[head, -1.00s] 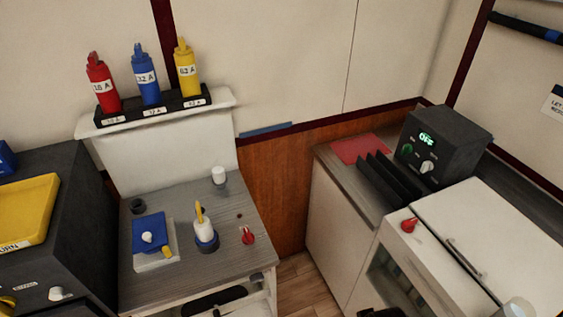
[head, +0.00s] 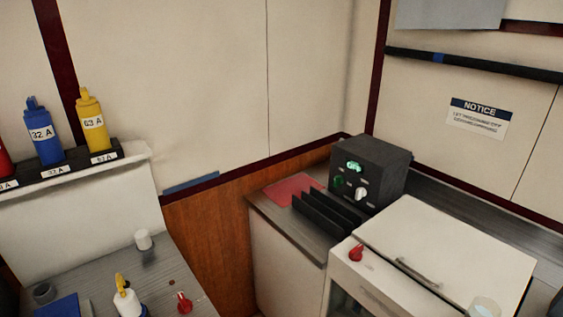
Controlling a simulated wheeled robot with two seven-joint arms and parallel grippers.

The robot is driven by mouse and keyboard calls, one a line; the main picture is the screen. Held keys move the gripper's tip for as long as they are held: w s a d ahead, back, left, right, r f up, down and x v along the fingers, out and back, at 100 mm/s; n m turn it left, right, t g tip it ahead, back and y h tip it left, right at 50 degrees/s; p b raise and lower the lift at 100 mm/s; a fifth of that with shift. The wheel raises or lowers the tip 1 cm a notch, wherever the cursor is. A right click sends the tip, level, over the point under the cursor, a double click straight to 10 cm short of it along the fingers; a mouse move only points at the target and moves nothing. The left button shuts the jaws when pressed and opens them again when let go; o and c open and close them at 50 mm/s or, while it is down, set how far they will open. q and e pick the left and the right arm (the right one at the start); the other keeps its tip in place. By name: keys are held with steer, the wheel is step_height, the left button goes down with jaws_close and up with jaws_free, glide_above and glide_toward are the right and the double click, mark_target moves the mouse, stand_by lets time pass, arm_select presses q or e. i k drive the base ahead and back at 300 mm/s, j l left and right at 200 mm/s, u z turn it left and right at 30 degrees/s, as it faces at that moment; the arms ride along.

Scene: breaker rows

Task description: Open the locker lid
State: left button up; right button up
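The locker is the white cabinet at the lower right. Its white lid (head: 455,255) looks shut and flat, with a grey bar handle (head: 418,273) along its near left edge. A red rotary knob (head: 356,253) sits at the locker's left corner, beside the lid. A clear round cup-like object (head: 485,306) shows at the bottom edge by the lid's near corner; it is partly cut off. Neither of my grippers is in view.
A black box with a green display (head: 372,172) stands behind the locker. Black upright slots (head: 325,215) and a red mat (head: 293,188) lie left of it. A grey bench (head: 165,285) with a red switch (head: 184,302) and a yellow-topped white item (head: 127,298) is at lower left.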

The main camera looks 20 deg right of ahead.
mark_target(460, 262)
steer(key=z, duration=1.45)
